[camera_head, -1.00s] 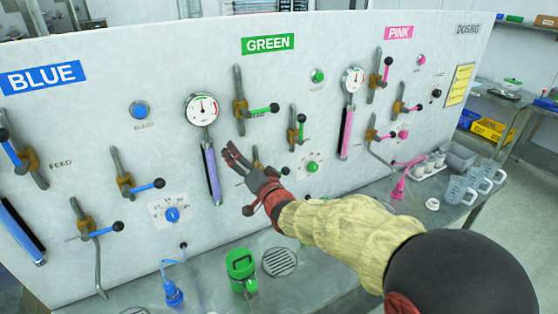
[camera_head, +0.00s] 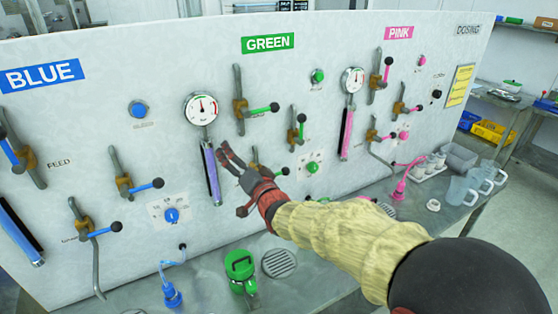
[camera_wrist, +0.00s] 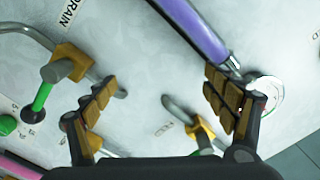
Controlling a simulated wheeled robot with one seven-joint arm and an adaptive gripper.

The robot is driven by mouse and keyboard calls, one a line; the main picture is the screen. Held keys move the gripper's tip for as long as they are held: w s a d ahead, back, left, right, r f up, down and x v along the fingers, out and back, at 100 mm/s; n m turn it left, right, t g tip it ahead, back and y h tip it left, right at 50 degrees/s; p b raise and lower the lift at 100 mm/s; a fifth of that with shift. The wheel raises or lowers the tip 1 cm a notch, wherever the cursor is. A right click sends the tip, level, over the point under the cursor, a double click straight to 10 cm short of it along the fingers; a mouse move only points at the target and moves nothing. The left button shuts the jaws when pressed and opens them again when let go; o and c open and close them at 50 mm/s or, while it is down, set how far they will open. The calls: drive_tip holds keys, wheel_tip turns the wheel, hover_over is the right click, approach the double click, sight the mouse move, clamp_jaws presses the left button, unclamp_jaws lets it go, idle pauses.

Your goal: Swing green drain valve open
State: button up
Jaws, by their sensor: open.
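The green drain valve (camera_head: 275,172) is on the panel under the GREEN sign, partly hidden behind my gripper in the head view. In the wrist view, the DRAIN label is beside a brass valve body (camera_wrist: 68,62) with a green lever (camera_wrist: 42,97) and a black knob. The valve is left of my left finger, outside the jaws. My gripper (camera_head: 232,180) is open and empty in front of the panel, left of the drain valve in the head view. In the wrist view, the fingers (camera_wrist: 160,93) are spread with bare panel and a bent pipe between them.
A purple tube (camera_head: 211,172) hangs beneath a round gauge (camera_head: 201,109) close to my gripper. Other green levers (camera_head: 262,110) are above and right. A green dial (camera_head: 312,167) is right of the drain valve.

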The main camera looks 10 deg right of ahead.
drive_tip(key=shift+d+f, duration=0.1)
drive_tip(key=shift+w+d+f+b, duration=0.15)
drive_tip(key=shift+d+f+b, duration=0.3)
drive_tip(key=shift+b, duration=0.1)
drive_tip(key=b+v, duration=0.1)
drive_tip(key=v, duration=0.8)
idle(0.4)
drive_tip(key=shift+r, duration=0.1)
